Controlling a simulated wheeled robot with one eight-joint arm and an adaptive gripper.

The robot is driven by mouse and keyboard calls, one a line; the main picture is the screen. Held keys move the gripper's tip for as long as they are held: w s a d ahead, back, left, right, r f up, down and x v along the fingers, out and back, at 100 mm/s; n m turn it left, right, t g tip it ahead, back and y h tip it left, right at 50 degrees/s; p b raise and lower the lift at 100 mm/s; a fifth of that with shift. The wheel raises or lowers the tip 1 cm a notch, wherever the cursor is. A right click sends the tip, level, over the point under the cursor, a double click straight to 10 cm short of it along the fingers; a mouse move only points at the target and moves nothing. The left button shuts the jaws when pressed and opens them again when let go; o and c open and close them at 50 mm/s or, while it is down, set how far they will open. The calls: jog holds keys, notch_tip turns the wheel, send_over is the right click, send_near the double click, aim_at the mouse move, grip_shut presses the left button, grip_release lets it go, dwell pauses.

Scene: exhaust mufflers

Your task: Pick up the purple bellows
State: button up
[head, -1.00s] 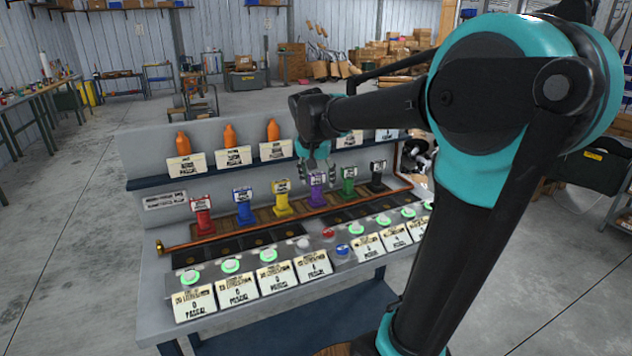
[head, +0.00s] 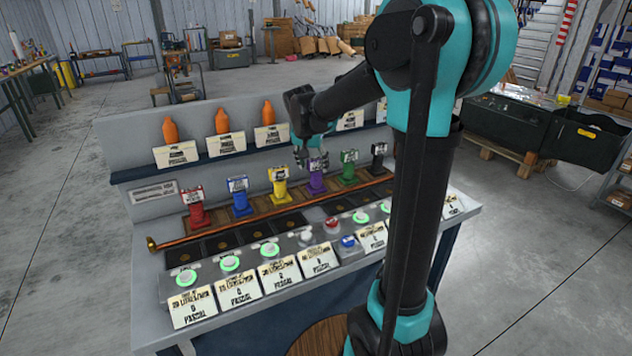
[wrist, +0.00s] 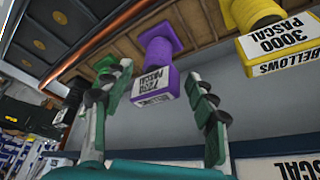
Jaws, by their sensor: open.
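The purple bellows (head: 317,182) stands upright on the wooden strip of the bench, in the row of coloured bellows. Its white label tops it. In the wrist view the purple bellows (wrist: 159,55) hangs in the upper middle, label toward me, between the fingertips. My gripper (head: 312,160) is at the top of the purple bellows in the head view. In the wrist view my gripper (wrist: 160,95) is open, one finger on each side of the labelled block, with gaps visible. I cannot tell whether either finger touches it.
The yellow bellows (head: 280,187) and green bellows (head: 348,168) stand close on either side. Blue (head: 241,198), red (head: 195,208) and black (head: 379,160) bellows share the row. A shelf with orange bottles (head: 222,121) rises behind. Buttons and labels line the front.

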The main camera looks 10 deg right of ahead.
aim_at(316, 176)
jog(key=shift+x, duration=3.45)
jog(key=shift+d, duration=0.1)
jog(key=shift+s, duration=0.1)
grip_shut()
